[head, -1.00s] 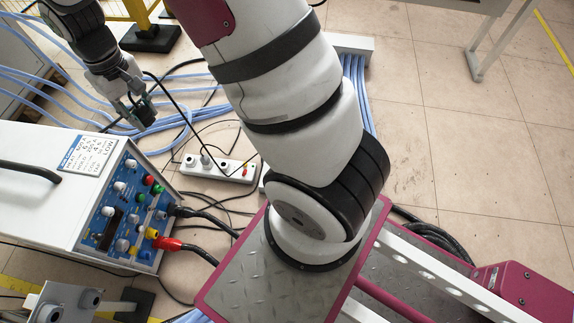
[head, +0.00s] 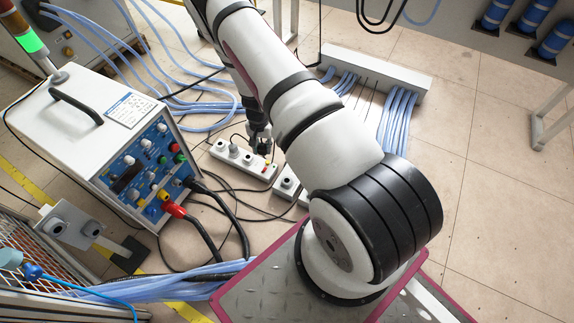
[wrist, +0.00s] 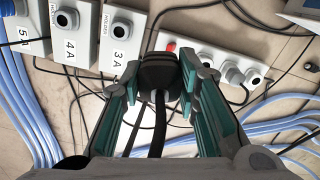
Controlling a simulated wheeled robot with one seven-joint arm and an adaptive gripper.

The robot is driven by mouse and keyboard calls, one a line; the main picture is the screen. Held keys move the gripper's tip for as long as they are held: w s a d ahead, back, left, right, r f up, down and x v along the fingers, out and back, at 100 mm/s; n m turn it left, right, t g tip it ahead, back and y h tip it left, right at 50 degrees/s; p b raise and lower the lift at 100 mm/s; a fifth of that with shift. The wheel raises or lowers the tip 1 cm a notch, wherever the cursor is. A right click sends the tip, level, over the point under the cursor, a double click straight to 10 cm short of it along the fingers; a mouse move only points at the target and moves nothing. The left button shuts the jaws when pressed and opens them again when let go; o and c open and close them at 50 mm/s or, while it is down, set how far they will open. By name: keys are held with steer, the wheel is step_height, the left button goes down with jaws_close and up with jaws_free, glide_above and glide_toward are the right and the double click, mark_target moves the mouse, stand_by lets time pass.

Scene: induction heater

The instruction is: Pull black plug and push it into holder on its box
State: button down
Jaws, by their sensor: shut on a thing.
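My gripper (wrist: 160,90) is shut on a black plug (wrist: 160,72), with one teal-padded finger on each side and the cord running back between them. In the head view my gripper (head: 260,143) is over the right part of a white power strip (head: 240,160). The plug hides what lies beneath it, so I cannot tell whether it is in a socket or clear of it. In the wrist view the strip (wrist: 205,52) runs to the right, with a red switch at its near end. White boxes with round holders, marked 3A (wrist: 122,40) and 4A (wrist: 70,35), stand to the left.
Another box, marked 5A (wrist: 24,45), is farther left. Blue cables (head: 400,120) and loose black cords cross the floor around the strip. The induction heater (head: 115,140), with black and red plugs in front, stands at left. Open tile (head: 470,150) lies right.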

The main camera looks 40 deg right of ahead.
steer(key=s+d+f+m, duration=0.3)
steer(key=s+d+f, duration=0.35)
steer(key=f, duration=0.35)
steer(key=b, duration=0.4)
glide_above(287, 177)
steer(key=s+a, duration=0.1)
steer(key=shift+s+f, duration=0.1)
steer(key=shift+f, duration=2.95)
steer(key=shift+f+b, duration=0.75)
steer(key=shift+b, duration=0.2)
steer(key=shift+a+f+b, duration=0.1)
steer(key=shift+f+b, duration=0.55)
steer(key=shift+b, duration=0.4)
steer(key=c, duration=1.1)
jaws_free()
steer(key=shift+r, duration=0.15)
step_height(287, 177, up, 12)
steer(key=shift+f, duration=0.15)
